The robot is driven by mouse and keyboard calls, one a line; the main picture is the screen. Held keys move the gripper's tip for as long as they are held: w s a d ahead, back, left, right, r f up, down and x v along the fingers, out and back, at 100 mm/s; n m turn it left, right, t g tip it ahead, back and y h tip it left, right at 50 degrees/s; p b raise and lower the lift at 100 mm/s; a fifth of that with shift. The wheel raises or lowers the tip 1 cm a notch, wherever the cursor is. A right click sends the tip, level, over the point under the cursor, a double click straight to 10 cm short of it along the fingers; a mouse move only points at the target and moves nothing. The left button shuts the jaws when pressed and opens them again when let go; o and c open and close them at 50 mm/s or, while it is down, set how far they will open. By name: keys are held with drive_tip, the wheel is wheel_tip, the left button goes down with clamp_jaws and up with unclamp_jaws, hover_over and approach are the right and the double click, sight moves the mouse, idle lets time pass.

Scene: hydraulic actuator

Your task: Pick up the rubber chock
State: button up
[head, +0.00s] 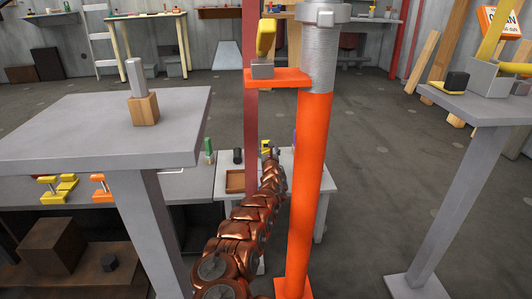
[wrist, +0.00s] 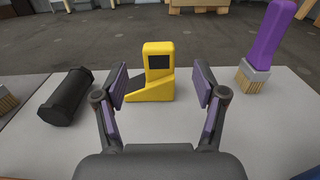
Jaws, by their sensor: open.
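A yellow wedge-shaped piece (wrist: 160,88) with an upright block and a dark square face stands on a light grey table (wrist: 270,130). It is the most chock-like thing here, but I cannot tell for certain that it is the rubber chock. My gripper (wrist: 161,85) is open, with one purple-padded finger on each side of it in the wrist view. I see no contact, and the remaining depth is unclear. A black faceted cylinder (wrist: 66,97) lies left of the left finger. In the head view my gripper (head: 269,151) is small above the far table (head: 229,170).
In the head view an orange post (head: 309,180) rises beside my arm. A grey table (head: 60,135) stands left, another (head: 470,105) right.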

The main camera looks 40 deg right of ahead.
sight(266, 143)
drive_tip(key=shift+w+d, duration=0.3)
drive_tip(key=shift+w+d+b, duration=0.1)
drive_tip(key=shift+d+b, duration=0.15)
drive_tip(key=shift+b, duration=0.1)
drive_tip(key=shift+r+b+x, duration=0.2)
drive_tip(key=shift+b+x, duration=0.85)
drive_tip(key=shift+x, duration=0.2)
drive_tip(key=shift+b+x, duration=0.5)
drive_tip(key=shift+x, duration=0.65)
drive_tip(key=shift+w+a, duration=0.1)
drive_tip(key=shift+a, duration=0.1)
drive_tip(key=shift+c, duration=0.4)
drive_tip(key=c, duration=1.2)
drive_tip(key=shift+r, duration=0.1)
drive_tip(key=shift+c, duration=0.2)
